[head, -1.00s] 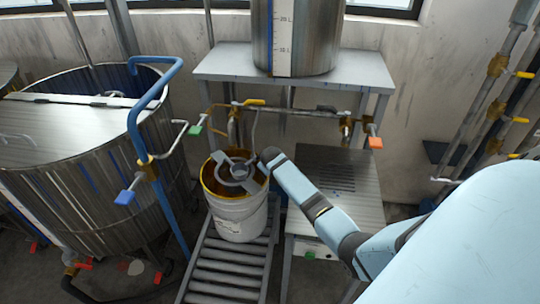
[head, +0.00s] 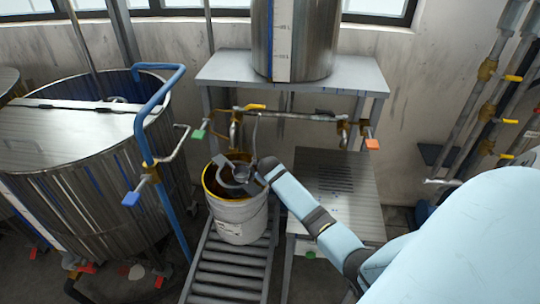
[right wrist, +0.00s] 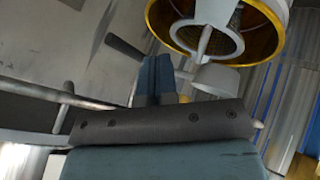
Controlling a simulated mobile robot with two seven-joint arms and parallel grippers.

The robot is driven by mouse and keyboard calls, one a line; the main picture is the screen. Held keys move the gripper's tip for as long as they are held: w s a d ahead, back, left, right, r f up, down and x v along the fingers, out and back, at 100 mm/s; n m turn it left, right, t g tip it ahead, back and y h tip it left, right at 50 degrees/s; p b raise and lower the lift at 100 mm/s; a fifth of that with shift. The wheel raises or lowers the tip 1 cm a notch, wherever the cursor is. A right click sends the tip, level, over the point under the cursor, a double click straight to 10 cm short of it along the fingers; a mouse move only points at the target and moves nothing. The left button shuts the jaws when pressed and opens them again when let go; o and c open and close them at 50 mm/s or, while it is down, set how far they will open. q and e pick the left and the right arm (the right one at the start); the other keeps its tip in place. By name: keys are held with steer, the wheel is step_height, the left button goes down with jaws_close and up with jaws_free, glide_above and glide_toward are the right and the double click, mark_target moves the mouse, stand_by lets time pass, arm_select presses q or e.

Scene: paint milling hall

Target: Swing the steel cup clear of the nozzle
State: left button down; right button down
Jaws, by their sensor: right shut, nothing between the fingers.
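The steel cup (right wrist: 218,80) looks like a small pale bowl in the right wrist view, just right of my fingers. A pale tube, which appears to be the nozzle (right wrist: 204,40), stands close above it, in front of the bucket mouth. I cannot tell whether the cup and nozzle touch. In the head view a thin pipe (head: 254,135) comes down behind the bucket. My right gripper (right wrist: 156,72) is shut and empty beside the cup. In the head view my right gripper (head: 265,168) is at the bucket's right rim and hides what is there. My left gripper is not in view.
A white bucket (head: 240,218) with an amber-smeared rim and a grey ring-shaped strainer (head: 226,178) stands on a roller track (head: 228,267). A pipe with valve handles runs behind it. A large steel vat (head: 85,200) is left; a grey slotted bench (head: 340,190) is right.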

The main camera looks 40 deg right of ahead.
steer(key=d+v, duration=0.1)
steer(key=v, duration=0.5)
steer(key=shift+s+r, duration=0.15)
steer(key=shift+s, duration=0.25)
steer(key=s+a+f+n+t+y, duration=0.1)
steer(key=s+a+f+t+y, duration=0.1)
steer(key=s+a, duration=1.2)
steer(key=s+a+f+n+t+y, duration=0.1)
steer(key=s+a+f+y, duration=0.3)
steer(key=s+a, duration=1)
steer(key=shift+a+t+y, duration=0.5)
steer(key=shift+t+y, duration=0.3)
steer(key=shift+y, duration=0.3)
